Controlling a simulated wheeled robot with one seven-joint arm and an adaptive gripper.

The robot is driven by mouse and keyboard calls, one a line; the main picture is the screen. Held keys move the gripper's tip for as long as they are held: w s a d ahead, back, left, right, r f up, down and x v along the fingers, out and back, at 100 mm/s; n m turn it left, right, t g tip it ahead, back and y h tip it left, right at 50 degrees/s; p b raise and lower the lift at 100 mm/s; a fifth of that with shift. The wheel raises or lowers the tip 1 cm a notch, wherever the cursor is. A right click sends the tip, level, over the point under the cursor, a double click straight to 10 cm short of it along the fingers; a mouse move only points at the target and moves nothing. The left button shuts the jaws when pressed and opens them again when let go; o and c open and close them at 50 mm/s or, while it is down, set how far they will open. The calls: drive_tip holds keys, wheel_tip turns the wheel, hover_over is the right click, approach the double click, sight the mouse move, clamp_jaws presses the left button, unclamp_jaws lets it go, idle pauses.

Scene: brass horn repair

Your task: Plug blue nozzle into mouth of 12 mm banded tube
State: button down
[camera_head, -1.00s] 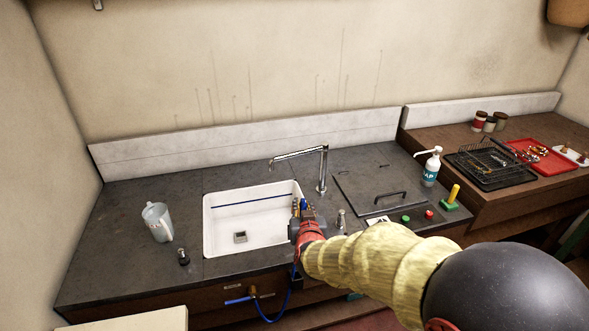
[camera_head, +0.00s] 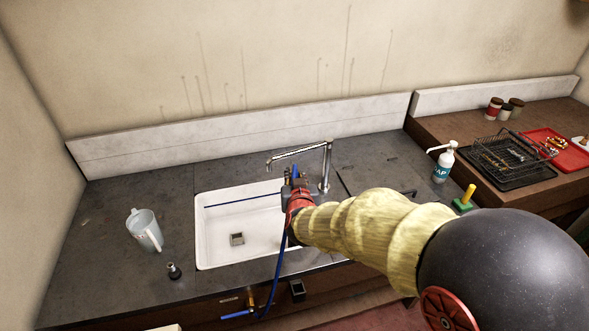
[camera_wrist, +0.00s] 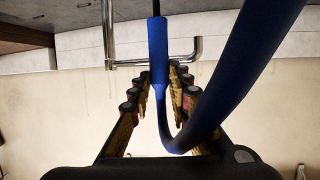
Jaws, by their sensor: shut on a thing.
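The blue nozzle (camera_wrist: 158,50) is held between the fingers of my gripper (camera_wrist: 165,78) in the wrist view. It points toward the top of that picture, and its blue hose (camera_wrist: 240,70) loops down and back up to the right. In the head view my gripper (camera_head: 293,184) is over the right side of the sink, with a bit of blue at its tip. The hose (camera_head: 279,255) hangs from it to the counter's front, near a blue-handled brass valve (camera_head: 250,302). I cannot pick out the 12 mm banded tube in either view.
A white sink (camera_head: 235,250) lies below my gripper, with a chrome faucet (camera_head: 325,165) close behind; the faucet (camera_wrist: 150,64) also shows beyond the fingers. A jug (camera_head: 144,230) and small dark fitting (camera_head: 174,271) stand left. A soap bottle (camera_head: 442,163) and wire rack (camera_head: 505,153) are right.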

drive_tip(key=shift+s+r, duration=0.15)
drive_tip(key=shift+f+b, duration=2.35)
drive_tip(key=shift+f, duration=0.6)
drive_tip(key=shift+f+b, duration=1.4)
drive_tip(key=shift+f, duration=0.5)
drive_tip(key=c, duration=1.7)
unclamp_jaws()
drive_tip(key=shift+o, duration=0.6)
drive_tip(key=v, duration=1.2)
